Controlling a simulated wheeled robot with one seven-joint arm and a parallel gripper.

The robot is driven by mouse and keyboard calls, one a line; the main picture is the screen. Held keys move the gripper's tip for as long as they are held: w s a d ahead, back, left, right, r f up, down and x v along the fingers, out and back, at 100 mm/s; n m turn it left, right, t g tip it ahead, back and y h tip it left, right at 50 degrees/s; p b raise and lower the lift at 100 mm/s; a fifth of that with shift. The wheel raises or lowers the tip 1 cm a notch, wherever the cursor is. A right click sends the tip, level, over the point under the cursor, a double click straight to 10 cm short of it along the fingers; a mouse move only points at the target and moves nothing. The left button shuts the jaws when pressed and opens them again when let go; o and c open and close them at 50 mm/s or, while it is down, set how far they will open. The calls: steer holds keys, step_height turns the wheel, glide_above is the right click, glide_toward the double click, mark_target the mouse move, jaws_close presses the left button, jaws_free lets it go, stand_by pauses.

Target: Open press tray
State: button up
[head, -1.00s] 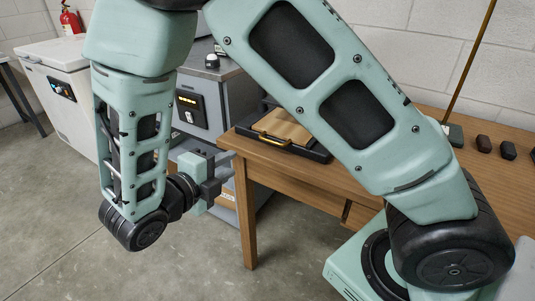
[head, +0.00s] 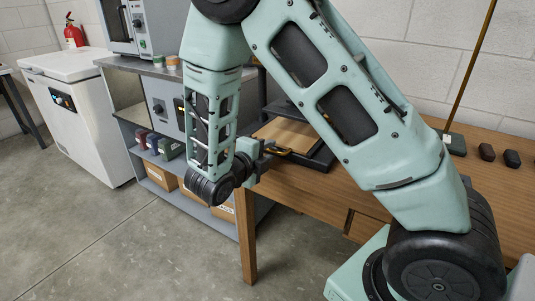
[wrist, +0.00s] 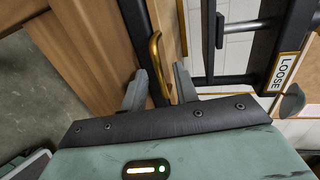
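The press tray is a black frame (head: 319,162) around a tan board (head: 288,133), at the left end of the wooden table. Its brass handle (head: 283,151) is on the front edge. In the wrist view the handle (wrist: 155,58) lies between the two finger lines, just beyond or between the tips. My gripper (head: 269,148) is at the table's front left, close to the handle. In the wrist view my gripper (wrist: 160,82) is open, with a gap visible on both sides of the handle. A label reading LOOSE (wrist: 284,72) shows at the right.
The wooden table (head: 300,190) runs right, with small dark objects (head: 487,152) at the back. A grey shelf unit (head: 190,192) with cartons stands behind my forearm. A white chest freezer (head: 85,125) is at the left. The floor in front is clear.

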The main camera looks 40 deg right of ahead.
steer(key=shift+d, duration=0.25)
jaws_close()
steer(key=f+p+v, duration=0.2)
steer(key=p+v, duration=0.2)
steer(key=v, duration=0.5)
steer(key=a+f+p+v, duration=0.1)
steer(key=f+p+v, duration=0.1)
steer(key=p+v, duration=0.3)
steer(key=shift+v, duration=2.25)
jaws_free()
